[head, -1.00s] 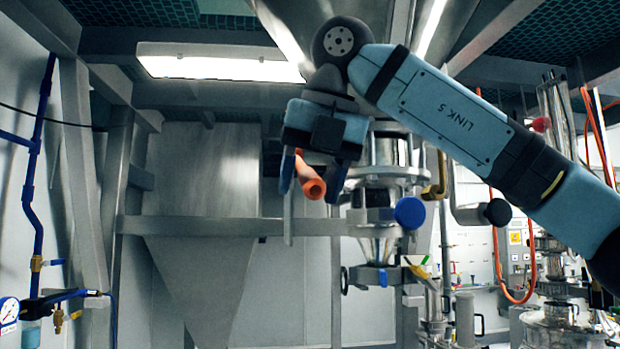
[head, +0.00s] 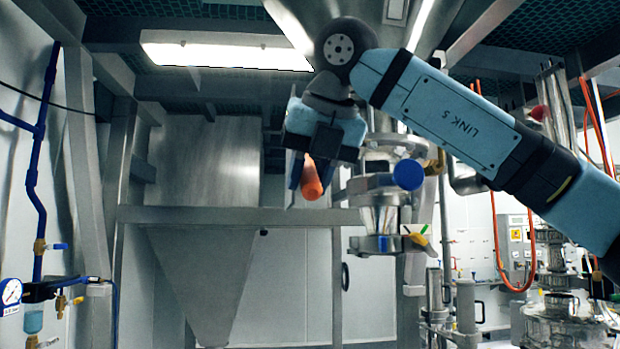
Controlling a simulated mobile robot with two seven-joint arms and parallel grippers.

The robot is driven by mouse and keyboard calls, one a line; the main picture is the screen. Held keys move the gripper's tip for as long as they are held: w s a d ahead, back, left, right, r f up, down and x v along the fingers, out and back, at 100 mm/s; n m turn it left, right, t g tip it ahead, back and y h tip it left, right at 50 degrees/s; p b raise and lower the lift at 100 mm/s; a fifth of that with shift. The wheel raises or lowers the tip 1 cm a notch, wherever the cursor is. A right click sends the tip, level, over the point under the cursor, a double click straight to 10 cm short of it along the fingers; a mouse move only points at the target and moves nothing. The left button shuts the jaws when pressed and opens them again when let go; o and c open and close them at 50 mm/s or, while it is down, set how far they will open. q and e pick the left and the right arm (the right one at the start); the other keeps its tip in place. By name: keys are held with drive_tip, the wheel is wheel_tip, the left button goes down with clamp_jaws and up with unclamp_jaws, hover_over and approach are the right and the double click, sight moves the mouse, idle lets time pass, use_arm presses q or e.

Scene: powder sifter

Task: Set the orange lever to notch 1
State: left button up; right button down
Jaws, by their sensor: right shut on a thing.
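The orange lever (head: 312,184) points toward me in the upper middle of the head view, with its rounded end showing below the gripper body. My right gripper (head: 308,180) comes in from the upper right and is shut on the lever, with a blue finger at its left side. The lever's far end and its pivot are hidden behind the gripper. Beside it, to the right, stands the steel valve assembly (head: 381,215) with a round blue knob (head: 407,174). No notch marks can be made out. My left gripper is not in view.
A large steel hopper (head: 200,250) hangs at left behind a horizontal beam (head: 240,215). A blue pipe (head: 36,200) and a pressure gauge (head: 11,291) are on the left wall. Orange hoses (head: 497,240) and steel vessels (head: 562,320) stand at right.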

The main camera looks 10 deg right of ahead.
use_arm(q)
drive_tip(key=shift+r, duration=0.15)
use_arm(e)
drive_tip(key=shift+w+f, duration=0.1)
drive_tip(key=c, duration=0.9)
unclamp_jaws()
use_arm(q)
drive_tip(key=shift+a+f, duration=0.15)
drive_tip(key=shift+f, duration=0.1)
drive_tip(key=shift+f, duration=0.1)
use_arm(e)
drive_tip(key=shift+r, duration=0.2)
use_arm(q)
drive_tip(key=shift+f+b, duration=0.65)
drive_tip(key=shift+b, duration=0.1)
use_arm(e)
drive_tip(key=v, duration=1.3)
drive_tip(key=shift+s+d, duration=0.1)
drive_tip(key=shift+s, duration=0.2)
drive_tip(key=shift+c, duration=0.2)
